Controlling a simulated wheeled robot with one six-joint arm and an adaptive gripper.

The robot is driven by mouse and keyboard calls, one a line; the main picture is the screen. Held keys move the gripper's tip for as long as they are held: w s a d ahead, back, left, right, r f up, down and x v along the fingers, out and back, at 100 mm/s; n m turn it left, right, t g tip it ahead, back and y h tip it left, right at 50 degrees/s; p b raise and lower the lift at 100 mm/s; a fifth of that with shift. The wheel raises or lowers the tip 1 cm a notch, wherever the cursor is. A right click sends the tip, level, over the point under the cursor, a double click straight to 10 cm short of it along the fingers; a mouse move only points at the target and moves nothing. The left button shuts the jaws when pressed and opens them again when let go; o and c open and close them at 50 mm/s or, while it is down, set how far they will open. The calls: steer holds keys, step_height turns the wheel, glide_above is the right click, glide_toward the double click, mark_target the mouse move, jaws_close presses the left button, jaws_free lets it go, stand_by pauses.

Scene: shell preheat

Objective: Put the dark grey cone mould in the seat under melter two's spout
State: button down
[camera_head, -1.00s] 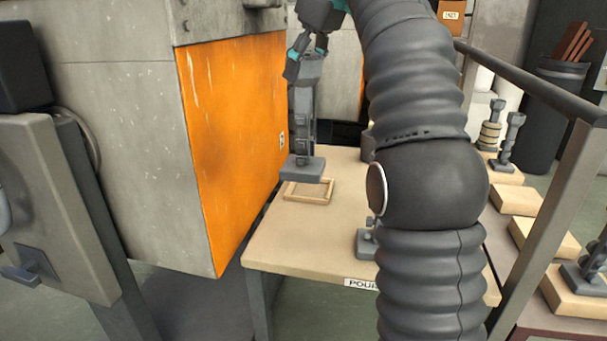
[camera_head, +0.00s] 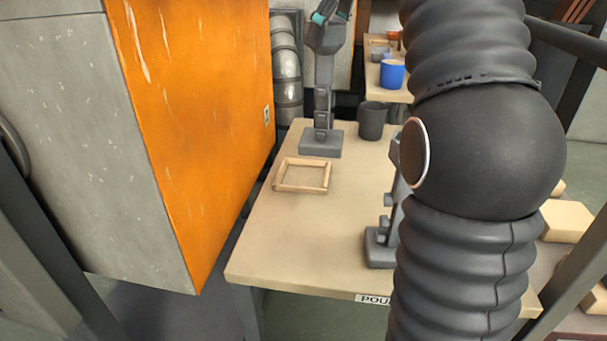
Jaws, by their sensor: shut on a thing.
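My gripper (camera_head: 327,36) is shut on the upper part of a grey mould with a stepped stem (camera_head: 323,105) and a square base. The mould is upright. Its base appears behind and slightly right of an empty square wooden frame (camera_head: 302,188), which looks like a seat on the pale table (camera_head: 300,235). I cannot tell whether the base touches the table or hangs just above it. A second grey mould (camera_head: 381,248) stands nearer on the table, partly hidden by my arm. No spout is visible.
An orange-sided grey housing (camera_head: 205,130) stands close along the table's left edge. A dark cup (camera_head: 371,121) stands right of the held mould. A blue cup (camera_head: 391,75) is on a table behind. My arm hides the table's right side.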

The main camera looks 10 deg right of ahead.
mark_target(333, 65)
steer(key=shift+s+d+f+b, duration=0.35)
steer(key=shift+s+d+f, duration=0.6)
steer(key=shift+s+d, duration=0.15)
steer(key=w+a+f+b, duration=0.2)
steer(key=w+a+f, duration=0.2)
steer(key=w+f, duration=0.6)
steer(key=shift+w+f, duration=0.3)
steer(key=shift+f, duration=0.15)
steer(key=shift+a+f, duration=0.1)
steer(key=shift+c, duration=1)
jaws_free()
steer(key=p+v, duration=0.4)
steer(key=v, duration=0.8)
